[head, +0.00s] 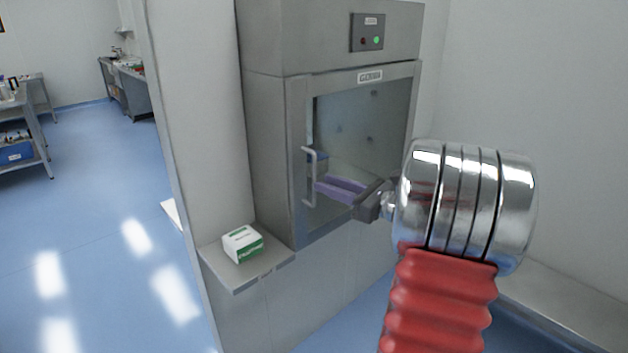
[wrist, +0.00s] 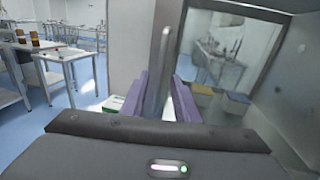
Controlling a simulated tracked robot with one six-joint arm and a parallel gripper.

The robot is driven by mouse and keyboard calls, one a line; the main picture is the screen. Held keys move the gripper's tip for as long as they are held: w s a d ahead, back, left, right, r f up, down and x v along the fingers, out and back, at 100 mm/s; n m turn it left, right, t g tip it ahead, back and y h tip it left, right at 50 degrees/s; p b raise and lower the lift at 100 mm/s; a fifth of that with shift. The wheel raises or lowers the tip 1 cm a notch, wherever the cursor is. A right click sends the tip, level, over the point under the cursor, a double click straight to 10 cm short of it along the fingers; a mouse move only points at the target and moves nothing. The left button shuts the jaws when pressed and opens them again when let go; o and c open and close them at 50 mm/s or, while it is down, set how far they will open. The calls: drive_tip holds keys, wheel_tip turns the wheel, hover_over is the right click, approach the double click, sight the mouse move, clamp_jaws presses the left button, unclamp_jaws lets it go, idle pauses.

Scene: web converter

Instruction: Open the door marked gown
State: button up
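The door (head: 365,120) is a framed glass pane on a grey steel cabinet, with a small label plate (head: 370,76) above the glass that looks like it reads "GOWN". It appears shut. Its upright bar handle (head: 309,177) is on the left side of the frame; the handle also shows in the wrist view (wrist: 159,70). My gripper (head: 322,188) is at the handle, with its purple fingers pointing toward it. In the wrist view, my gripper (wrist: 160,95) has its fingers apart, with the handle showing between them. I cannot tell whether either finger touches it.
A small shelf (head: 272,268) juts out below left of the door and holds a white and green box (head: 243,243). A panel (head: 367,32) above the door has a red and a lit green lamp. A bench (head: 570,300) stands at right. Open blue floor lies left.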

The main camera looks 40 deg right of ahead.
hover_over(314, 206)
drive_tip(key=shift+w+d, duration=0.2)
drive_tip(key=shift+w, duration=0.05)
clamp_jaws()
idle(0.4)
